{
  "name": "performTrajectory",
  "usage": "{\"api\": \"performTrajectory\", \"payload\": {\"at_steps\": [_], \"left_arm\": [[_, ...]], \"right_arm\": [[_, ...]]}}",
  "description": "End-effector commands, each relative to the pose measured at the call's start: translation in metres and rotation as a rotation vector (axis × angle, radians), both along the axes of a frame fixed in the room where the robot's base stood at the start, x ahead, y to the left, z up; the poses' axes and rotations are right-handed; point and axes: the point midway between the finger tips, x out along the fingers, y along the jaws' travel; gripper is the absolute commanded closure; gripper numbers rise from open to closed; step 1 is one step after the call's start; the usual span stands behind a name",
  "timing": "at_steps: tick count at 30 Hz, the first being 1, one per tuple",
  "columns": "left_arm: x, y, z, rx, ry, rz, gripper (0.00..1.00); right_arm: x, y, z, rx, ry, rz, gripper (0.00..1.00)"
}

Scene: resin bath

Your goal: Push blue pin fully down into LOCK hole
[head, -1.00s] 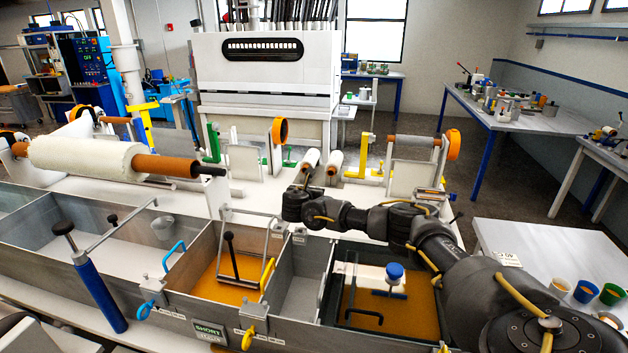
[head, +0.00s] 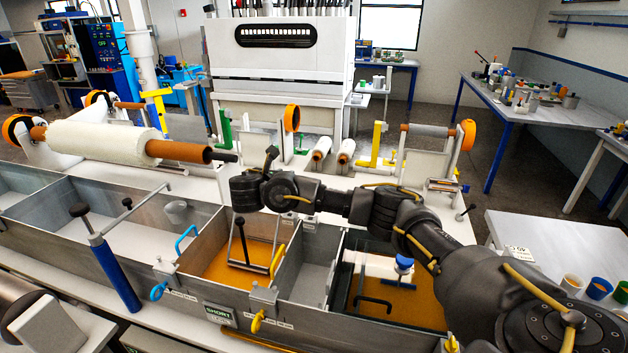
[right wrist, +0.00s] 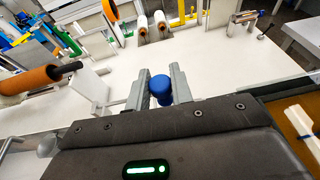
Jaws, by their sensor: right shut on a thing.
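My right gripper (right wrist: 161,92) is shut on a blue, round-topped piece (right wrist: 161,86), apparently the blue pin, in the right wrist view. Its lower end is hidden by the gripper body. In the head view my right arm reaches left over the bath, its wrist end (head: 246,192) above the back wall; the fingers and held piece are not clear there. A blue hooked handle (head: 184,240) and a blue ring (head: 158,291) sit at the short orange bath. The LOCK hole cannot be made out; the small labels are unreadable. My left gripper is out of view.
The metal trough (head: 205,297) has several compartments, two holding orange liquid. A blue-capped block (head: 404,263) stands in the right bath. A white roll (head: 103,148) lies behind.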

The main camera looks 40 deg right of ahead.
Motion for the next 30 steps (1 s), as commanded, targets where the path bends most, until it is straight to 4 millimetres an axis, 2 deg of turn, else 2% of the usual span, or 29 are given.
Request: {"api": "performTrajectory", "payload": {"at_steps": [1,3,8,9,11,12,15,18,21,25,30], "left_arm": [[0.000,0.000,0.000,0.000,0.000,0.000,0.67],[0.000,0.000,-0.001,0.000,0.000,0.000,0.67],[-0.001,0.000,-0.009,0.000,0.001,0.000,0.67],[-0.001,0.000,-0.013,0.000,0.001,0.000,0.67],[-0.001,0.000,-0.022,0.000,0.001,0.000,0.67],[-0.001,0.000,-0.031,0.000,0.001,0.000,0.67],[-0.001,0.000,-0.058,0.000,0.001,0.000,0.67],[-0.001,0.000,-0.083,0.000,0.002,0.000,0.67],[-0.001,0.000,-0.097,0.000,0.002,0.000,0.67],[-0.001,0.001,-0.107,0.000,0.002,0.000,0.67],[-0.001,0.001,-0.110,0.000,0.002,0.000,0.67]], "right_arm": [[-0.002,0.034,0.011,0.005,-0.005,0.089,1.00],[-0.009,0.076,0.023,0.005,-0.005,0.206,1.00],[-0.041,0.169,0.034,0.004,-0.003,0.475,1.00],[-0.053,0.190,0.033,0.004,-0.002,0.539,1.00],[-0.070,0.219,0.026,0.005,-0.002,0.630,1.00],[-0.082,0.235,0.019,0.004,-0.001,0.686,1.00],[-0.109,0.268,-0.008,0.005,-0.001,0.803,1.00],[-0.128,0.286,-0.033,0.002,-0.001,0.875,1.00],[-0.137,0.295,-0.048,0.002,-0.001,0.913,1.00],[-0.145,0.301,-0.059,0.001,-0.001,0.941,1.00],[-0.148,0.303,-0.061,0.002,0.000,0.951,1.00]]}}
